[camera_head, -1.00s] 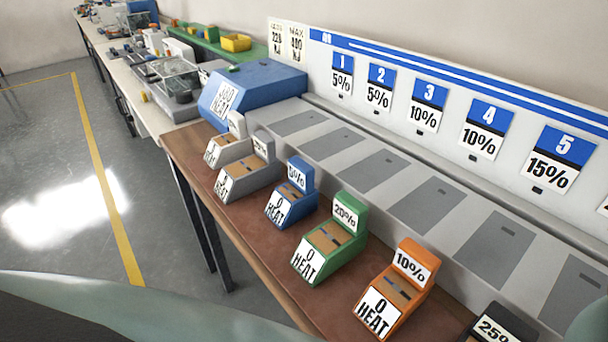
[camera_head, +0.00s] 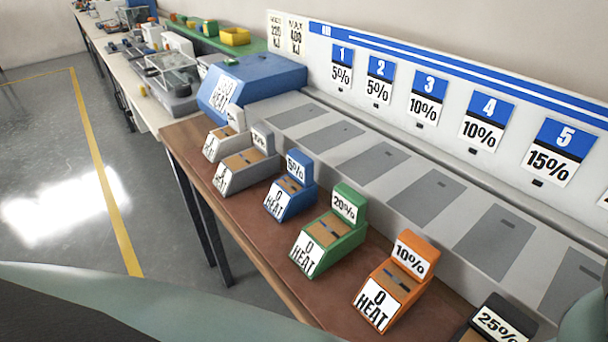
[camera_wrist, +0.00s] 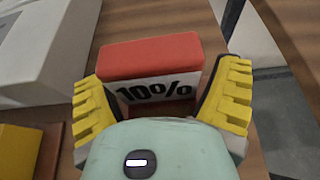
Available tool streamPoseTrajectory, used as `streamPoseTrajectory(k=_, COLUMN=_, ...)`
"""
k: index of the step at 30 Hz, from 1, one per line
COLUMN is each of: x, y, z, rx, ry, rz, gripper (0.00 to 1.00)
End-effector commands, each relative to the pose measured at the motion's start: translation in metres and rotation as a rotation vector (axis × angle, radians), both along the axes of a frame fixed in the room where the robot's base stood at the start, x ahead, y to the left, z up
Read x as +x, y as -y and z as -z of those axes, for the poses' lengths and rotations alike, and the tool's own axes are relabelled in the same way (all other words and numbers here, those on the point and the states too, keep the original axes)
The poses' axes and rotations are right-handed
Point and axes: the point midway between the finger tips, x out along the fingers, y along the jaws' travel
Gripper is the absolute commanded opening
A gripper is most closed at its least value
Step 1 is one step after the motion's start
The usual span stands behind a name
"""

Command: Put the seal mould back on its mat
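No mould marked as a seal mould and no mat for it can be told apart in either view. In the wrist view, my gripper (camera_wrist: 163,95) has its yellow fingers spread wide. A red block with a white "10%" label (camera_wrist: 150,65) stands just beyond and between them. Small gaps show beside the fingertips, so it does not look clamped. My gripper is not in the head view. An orange block labelled 10% (camera_head: 400,283) stands on the bench there; I cannot tell whether it is the same block.
A row of labelled blocks lines the brown bench (camera_head: 245,245), including a green one (camera_head: 327,238), a blue one (camera_head: 290,190) and a dark 25% one (camera_head: 495,325). Behind them runs a grey shelf (camera_head: 300,105) with darker rectangles. A yellow object (camera_wrist: 18,150) lies left of my gripper.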

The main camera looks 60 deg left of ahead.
Motion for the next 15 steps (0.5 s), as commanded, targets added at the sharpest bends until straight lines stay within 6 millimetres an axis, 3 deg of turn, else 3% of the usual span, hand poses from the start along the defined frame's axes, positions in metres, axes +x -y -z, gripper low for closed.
streamPoseTrajectory(k=3, x=0.0005, y=-0.0004, z=0.0, rx=0.001, ry=0.0, rz=-0.002, gripper=1.0)
streamPoseTrajectory(k=13, x=0.0001, y=-0.0002, z=-0.0048, rx=0.0, ry=0.0, rz=-0.001, gripper=1.0)
streamPoseTrajectory(k=15, x=-0.0075, y=0.0014, z=-0.0046, rx=0.0, ry=-0.002, rz=0.002, gripper=1.0)
